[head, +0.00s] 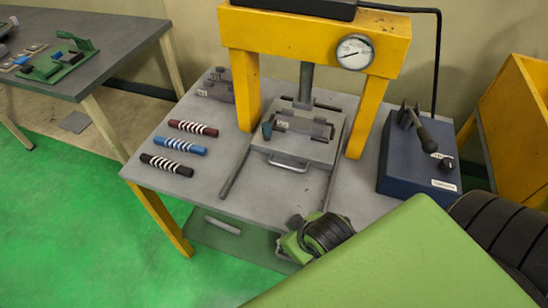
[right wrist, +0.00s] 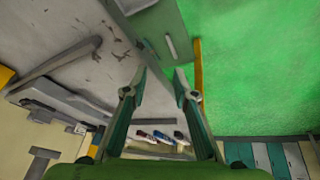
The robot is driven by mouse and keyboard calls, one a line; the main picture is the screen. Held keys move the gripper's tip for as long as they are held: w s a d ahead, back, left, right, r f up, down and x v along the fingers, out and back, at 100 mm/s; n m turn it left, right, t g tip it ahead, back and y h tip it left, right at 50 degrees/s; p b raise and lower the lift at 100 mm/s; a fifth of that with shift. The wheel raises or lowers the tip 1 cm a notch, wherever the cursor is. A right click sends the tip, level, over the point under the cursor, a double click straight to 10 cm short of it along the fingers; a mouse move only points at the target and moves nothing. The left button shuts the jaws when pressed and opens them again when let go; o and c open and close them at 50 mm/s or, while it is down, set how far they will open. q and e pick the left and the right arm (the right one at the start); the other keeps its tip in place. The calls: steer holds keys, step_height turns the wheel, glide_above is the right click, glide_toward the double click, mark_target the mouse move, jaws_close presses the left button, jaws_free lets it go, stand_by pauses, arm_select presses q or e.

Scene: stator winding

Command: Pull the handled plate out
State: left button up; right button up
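The handled plate (head: 312,150) lies flat under the yellow press, between two dark rails on the grey table. Its metal handle (head: 287,163) sticks out at the front edge. A dark workpiece (head: 303,126) rests on top of the plate, below the press ram (head: 306,85). My right arm's green and black wrist (head: 318,238) is at the table's front edge, in front of the plate and apart from the handle. In the right wrist view my right gripper (right wrist: 161,75) has its two fingers apart with nothing between them. My left gripper is not in view.
The yellow press frame (head: 245,90) stands around the plate. A blue control box (head: 420,160) with a lever is at the right. Red, blue and black striped rolls (head: 180,145) lie at the left. A panel with a white handle (head: 222,225) is below the table.

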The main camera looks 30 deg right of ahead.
steer(key=w+a+r+n+t, duration=0.25)
steer(key=w+r+t, duration=0.35)
steer(key=w+r, duration=0.45)
steer(key=w+a+r+n+t, duration=0.1)
steer(key=w+r+n+t, duration=0.3)
steer(key=w+r, duration=0.65)
steer(key=w+a+r+n+t+y, duration=0.3)
steer(key=a+r+n+t+y, duration=0.2)
steer(key=a+r+n+y, duration=0.45)
steer(key=s+a+r+n+g+y, duration=0.4)
steer(key=a+r+n+g+y, duration=0.15)
steer(key=a+n+y, duration=0.3)
steer(key=s+a+f+n+g+y, duration=0.1)
steer(key=s+a+f+n+g, duration=0.2)
steer(key=s+a+n+g, duration=0.45)
steer(key=n+g+h, duration=0.6)
steer(key=n+h, duration=0.4)
steer(key=h, duration=1.1)
glide_toward(277, 163)
steer(key=shift+y, duration=0.3)
steer(key=f+p, duration=0.1)
steer(key=f, duration=0.1)
steer(key=d+f+p, duration=0.1)
steer(key=f, duration=0.2)
steer(key=f+p, duration=0.1)
steer(key=f, duration=0.2)
steer(key=shift+w+d+p, duration=0.25)
steer(key=shift+w+p, duration=0.05)
steer(key=shift+w, duration=0.05)
